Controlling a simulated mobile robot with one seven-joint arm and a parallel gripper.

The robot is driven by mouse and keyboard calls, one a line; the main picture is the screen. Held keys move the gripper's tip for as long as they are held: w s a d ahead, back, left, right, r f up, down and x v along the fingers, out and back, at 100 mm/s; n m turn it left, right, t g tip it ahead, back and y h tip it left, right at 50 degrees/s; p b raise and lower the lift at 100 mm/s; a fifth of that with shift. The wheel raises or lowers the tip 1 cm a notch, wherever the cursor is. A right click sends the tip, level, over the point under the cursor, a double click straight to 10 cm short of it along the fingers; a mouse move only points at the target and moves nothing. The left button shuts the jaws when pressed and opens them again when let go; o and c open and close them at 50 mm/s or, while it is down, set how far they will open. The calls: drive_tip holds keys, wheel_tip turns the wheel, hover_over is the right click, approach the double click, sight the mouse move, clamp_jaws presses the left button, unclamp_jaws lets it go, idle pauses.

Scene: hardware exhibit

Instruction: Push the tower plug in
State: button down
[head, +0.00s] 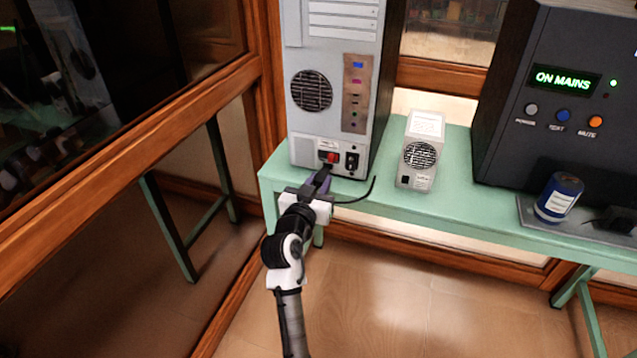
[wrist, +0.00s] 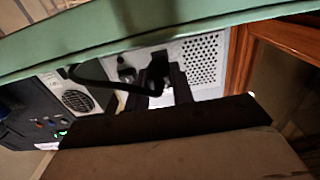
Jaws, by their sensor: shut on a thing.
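The grey tower (head: 380,60) stands on the green bench with its back panel towards me. Low on that panel are a red switch (head: 329,157) and, to its right, a black power inlet (head: 352,161). My gripper (head: 322,180) is in front of the panel's lower edge, below the red switch and left of the inlet. It is shut on the black plug (wrist: 157,72), which shows in the wrist view with its cable (wrist: 100,84) looping away. In the head view the plug is mostly hidden by the gripper; its cable (head: 360,196) curves right. I cannot tell whether the plug touches the panel.
A small grey box with a fan (head: 421,155) stands right of the tower. A large dark unit (head: 540,100) reads "ON MAINS". A blue can (head: 559,197) stands on a tray at the right. Wood-framed glass (head: 130,150) is close on the left. The green bench (head: 460,215) has a bare front strip.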

sight(324, 173)
drive_tip(key=shift+b+x, duration=0.5)
drive_tip(key=shift+x, duration=1.1)
drive_tip(key=shift+r, duration=0.1)
drive_tip(key=c, duration=1.2)
unclamp_jaws()
drive_tip(key=shift+w, duration=0.15)
drive_tip(key=b+v, duration=0.2)
drive_tip(key=v, duration=1.2)
drive_tip(key=shift+b, duration=0.35)
